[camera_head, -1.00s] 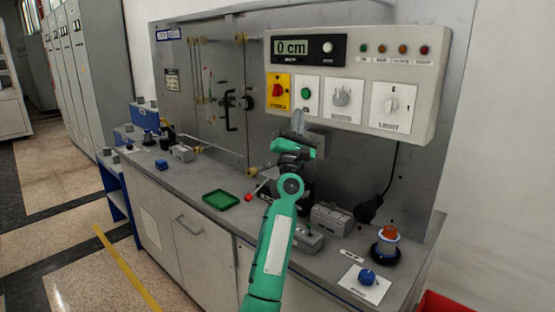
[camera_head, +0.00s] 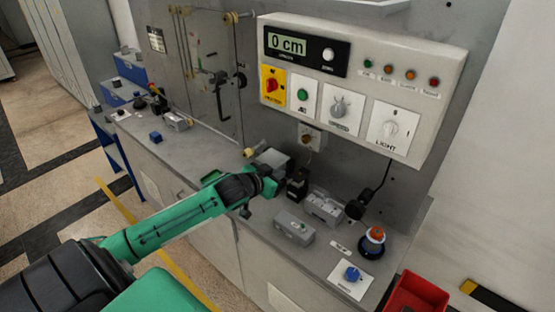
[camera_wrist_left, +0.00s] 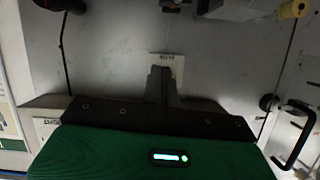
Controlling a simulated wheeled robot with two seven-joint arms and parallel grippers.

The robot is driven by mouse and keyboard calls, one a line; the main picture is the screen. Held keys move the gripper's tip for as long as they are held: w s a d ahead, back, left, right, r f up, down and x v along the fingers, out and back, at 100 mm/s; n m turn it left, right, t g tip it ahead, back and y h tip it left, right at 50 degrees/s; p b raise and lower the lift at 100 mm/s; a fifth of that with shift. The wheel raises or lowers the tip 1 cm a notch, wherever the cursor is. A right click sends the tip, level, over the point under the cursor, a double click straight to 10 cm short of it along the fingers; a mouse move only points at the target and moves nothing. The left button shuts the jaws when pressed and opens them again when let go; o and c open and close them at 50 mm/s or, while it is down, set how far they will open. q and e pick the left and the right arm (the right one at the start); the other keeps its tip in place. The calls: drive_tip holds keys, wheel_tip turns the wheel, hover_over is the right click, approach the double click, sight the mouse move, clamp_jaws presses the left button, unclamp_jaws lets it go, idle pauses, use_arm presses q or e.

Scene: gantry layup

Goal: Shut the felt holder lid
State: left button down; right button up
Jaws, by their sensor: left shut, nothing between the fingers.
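My left gripper (camera_head: 270,183) reaches over the bench from the left in the head view, its fingertips near a grey box (camera_head: 271,160) and a black upright device (camera_head: 297,186). In the left wrist view its dark fingers (camera_wrist_left: 163,86) are together, with nothing between them, in front of the back wall. My right gripper is not in view.
A control panel (camera_head: 357,88) overhangs the bench back. A socket plate (camera_head: 311,138) is on the wall below it. A beacon with an orange top (camera_head: 372,242) and a blue knob (camera_head: 352,273) are at the right. A red bin (camera_head: 415,295) is beyond the bench end.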

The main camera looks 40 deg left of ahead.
use_arm(q)
drive_tip(key=s, duration=0.1)
drive_tip(key=p, duration=0.4)
approach(296, 177)
drive_tip(key=w+d+r, duration=0.2)
drive_tip(key=w+r, duration=0.2)
drive_tip(key=shift+m+g+y, duration=0.3)
drive_tip(key=shift+m, duration=0.1)
drive_tip(key=shift+s+a+f+p, duration=0.1)
drive_tip(key=shift+a+f+p, duration=0.15)
drive_tip(key=shift+f, duration=0.45)
drive_tip(key=shift+s+a+f+p, duration=0.15)
drive_tip(key=shift+f+p, duration=0.1)
drive_tip(key=shift+f, duration=0.4)
drive_tip(key=shift+w+a+f+p, duration=0.1)
drive_tip(key=shift+a+f+p, duration=0.15)
drive_tip(key=shift+f, duration=0.45)
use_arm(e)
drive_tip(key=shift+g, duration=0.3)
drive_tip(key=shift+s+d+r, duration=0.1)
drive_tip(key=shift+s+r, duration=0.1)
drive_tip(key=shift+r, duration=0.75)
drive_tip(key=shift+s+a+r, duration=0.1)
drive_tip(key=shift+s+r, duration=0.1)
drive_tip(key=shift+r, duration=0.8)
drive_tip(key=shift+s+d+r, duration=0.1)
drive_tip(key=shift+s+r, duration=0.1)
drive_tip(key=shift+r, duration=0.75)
